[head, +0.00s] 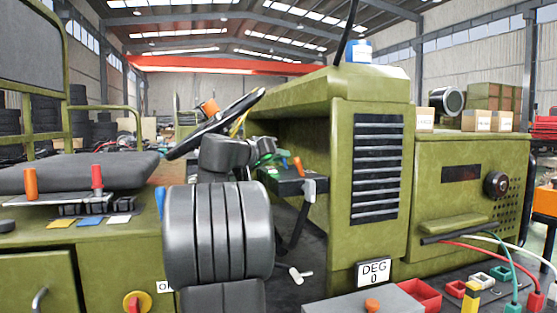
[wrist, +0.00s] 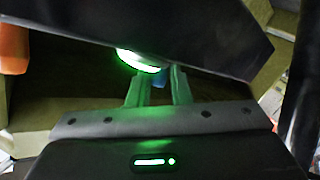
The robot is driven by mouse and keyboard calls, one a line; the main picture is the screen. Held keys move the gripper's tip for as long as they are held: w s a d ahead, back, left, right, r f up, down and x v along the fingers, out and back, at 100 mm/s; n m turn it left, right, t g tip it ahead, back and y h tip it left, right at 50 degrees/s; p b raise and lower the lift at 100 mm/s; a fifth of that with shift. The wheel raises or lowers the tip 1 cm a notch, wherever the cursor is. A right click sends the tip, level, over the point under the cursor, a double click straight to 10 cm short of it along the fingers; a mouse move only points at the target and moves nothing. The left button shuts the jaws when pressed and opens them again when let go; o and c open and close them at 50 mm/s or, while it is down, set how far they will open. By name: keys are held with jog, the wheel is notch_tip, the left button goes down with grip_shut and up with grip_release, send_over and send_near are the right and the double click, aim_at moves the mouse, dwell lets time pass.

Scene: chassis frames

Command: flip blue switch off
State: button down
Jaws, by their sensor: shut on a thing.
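A dark switch box (head: 290,186) sits under the dashboard, to the right of the steering wheel. An orange switch (head: 297,166) stands on it. It also shows at the left edge in the wrist view (wrist: 14,56). My gripper (head: 266,150) is at the box, to the left of the orange switch, and its fingers are lit green. In the wrist view the fingertips (wrist: 160,72) close at the blue switch (wrist: 179,84), of which a small blue part shows. The rest is hidden by the fingers and green glare, so I cannot tell its tilt.
The steering wheel (head: 215,125) is close to my arm on the left. The olive cabinet (head: 377,170) with black louvres stands to the right. A black seat (head: 80,167) and a bench with an orange and a red lever are at the left. A grey-handled lever (head: 309,189) hangs at the box's right.

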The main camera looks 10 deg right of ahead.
jog(key=c, duration=1.3)
grip_release()
jog(key=shift+c, duration=0.2)
jog(key=v, duration=1.3)
jog(key=shift+s+a, duration=0.3)
jog(key=x, duration=1.3)
jog(key=shift+w+d, duration=0.25)
jog(key=shift+w, duration=0.05)
jog(key=shift+d+r, duration=0.1)
